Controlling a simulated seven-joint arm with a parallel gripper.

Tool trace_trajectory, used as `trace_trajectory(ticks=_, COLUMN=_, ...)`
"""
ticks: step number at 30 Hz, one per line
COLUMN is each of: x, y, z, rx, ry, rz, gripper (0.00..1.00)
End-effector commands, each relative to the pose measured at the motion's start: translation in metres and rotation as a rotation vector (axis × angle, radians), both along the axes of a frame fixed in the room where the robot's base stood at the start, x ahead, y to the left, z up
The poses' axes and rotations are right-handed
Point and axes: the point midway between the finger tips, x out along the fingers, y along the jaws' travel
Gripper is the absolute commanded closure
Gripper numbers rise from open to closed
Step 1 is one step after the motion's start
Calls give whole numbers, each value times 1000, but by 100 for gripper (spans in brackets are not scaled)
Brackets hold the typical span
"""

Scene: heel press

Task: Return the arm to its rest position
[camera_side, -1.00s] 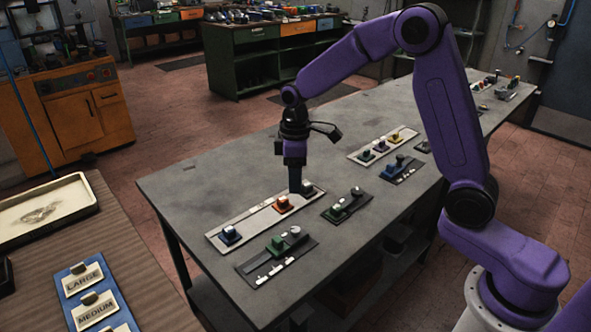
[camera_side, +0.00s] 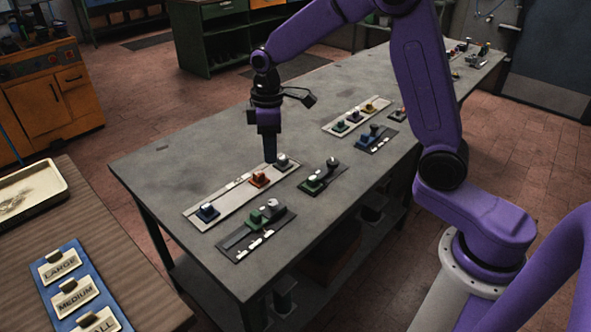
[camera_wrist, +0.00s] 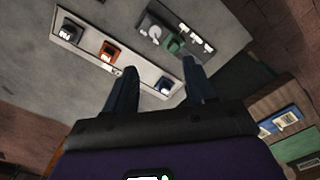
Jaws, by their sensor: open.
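My gripper (camera_side: 270,158) points straight down over the grey workbench (camera_side: 190,150), close to the far edge of a long pale strip (camera_side: 233,196). The strip carries a dark blue block (camera_side: 207,212), an orange-red block (camera_side: 259,180) and a dark-topped block (camera_side: 284,163) beside my gripper. In the wrist view my two fingers (camera_wrist: 160,85) are spread apart with nothing between them. They hang over the strip (camera_wrist: 125,62), with the orange block (camera_wrist: 109,51) and a blue block (camera_wrist: 164,86) in sight. My exact height above the bench is hard to tell.
Dark panels with green parts stand nearby, one in front (camera_side: 256,234) and one to the right (camera_side: 321,176). Another pale strip (camera_side: 357,116) lies farther back. A wooden table with LARGE and MEDIUM labels on a blue board (camera_side: 75,290) is at lower left.

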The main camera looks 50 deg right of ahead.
Motion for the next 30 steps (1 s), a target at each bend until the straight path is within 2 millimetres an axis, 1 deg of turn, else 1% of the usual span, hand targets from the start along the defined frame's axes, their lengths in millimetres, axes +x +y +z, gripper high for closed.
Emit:
trace_trajectory(ticks=5, x=-37, y=17, z=12, rx=3, ry=-6, rz=43, gripper=45)
trace_trajectory(ticks=7, x=-55, y=22, z=16, rx=3, ry=-7, rz=60, gripper=45)
trace_trajectory(ticks=14, x=-116, y=30, z=26, rx=7, ry=-11, rz=113, gripper=45)
trace_trajectory(ticks=17, x=-143, y=30, z=30, rx=10, ry=-12, rz=136, gripper=45)
trace_trajectory(ticks=22, x=-191, y=24, z=33, rx=14, ry=-15, rz=176, gripper=45)
trace_trajectory(ticks=30, x=-265, y=3, z=32, rx=21, ry=-16, rz=239, gripper=45)
